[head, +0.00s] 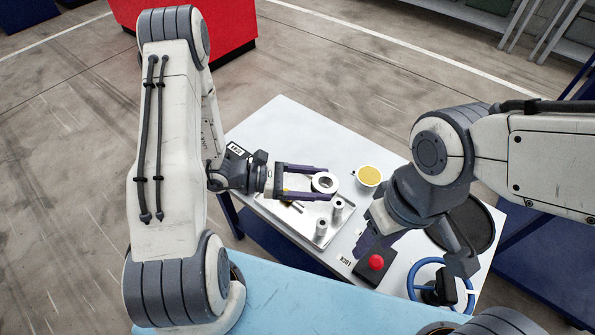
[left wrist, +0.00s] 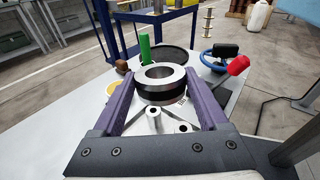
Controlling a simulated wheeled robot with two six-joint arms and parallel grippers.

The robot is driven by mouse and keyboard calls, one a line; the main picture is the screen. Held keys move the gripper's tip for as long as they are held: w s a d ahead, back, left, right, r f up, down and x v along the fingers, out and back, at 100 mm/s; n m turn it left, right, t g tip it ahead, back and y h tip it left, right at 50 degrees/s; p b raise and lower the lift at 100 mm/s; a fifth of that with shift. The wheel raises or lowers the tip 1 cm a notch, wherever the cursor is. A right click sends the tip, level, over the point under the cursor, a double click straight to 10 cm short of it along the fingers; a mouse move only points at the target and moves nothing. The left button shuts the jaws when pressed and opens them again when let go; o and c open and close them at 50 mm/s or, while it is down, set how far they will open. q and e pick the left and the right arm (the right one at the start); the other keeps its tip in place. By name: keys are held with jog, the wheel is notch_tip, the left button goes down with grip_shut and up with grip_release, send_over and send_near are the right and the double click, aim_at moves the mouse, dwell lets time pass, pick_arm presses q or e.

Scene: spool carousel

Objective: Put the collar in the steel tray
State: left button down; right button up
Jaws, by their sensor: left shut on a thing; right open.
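The collar (head: 317,184) is a shiny metal ring with a dark band around its side, seen closely in the left wrist view (left wrist: 161,84). My left gripper (head: 325,181) is shut on it, one purple finger on each side. The collar is above the far part of the steel tray (head: 292,221); the exact height is hard to tell. The tray is a shallow silver plate on the white table, with metal posts (head: 320,230) standing at its right side. The arm and fingers hide part of the tray. My right gripper (head: 417,250) is open and empty over the table's right side.
A yellow-filled cup (head: 369,174) stands right of the collar. A green cylinder (left wrist: 145,47) shows beyond the collar.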

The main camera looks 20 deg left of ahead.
pick_arm(q)
jog(key=w+a+f+n+t+y+b, duration=0.25)
jog(key=w+a+n+t, duration=0.25)
jog(key=w+a+t, duration=0.25)
jog(key=f+b, duration=0.4)
jog(key=f, duration=0.1)
jog(key=f+b, duration=0.2)
jog(key=f, duration=0.1)
jog(key=shift+s+d+f, duration=0.1)
jog(key=shift+s+d, duration=0.25)
jog(key=shift+d, duration=0.05)
pick_arm(e)
notch_tip(320, 180, down, 10)
jog(key=shift+r, duration=0.15)
pick_arm(q)
grip_release()
jog(key=shift+a, duration=0.1)
jog(key=v, duration=1)
jog(key=shift+s+f, duration=0.1)
jog(key=shift+s, duration=0.1)
pick_arm(e)
jog(key=shift+r, duration=0.25)
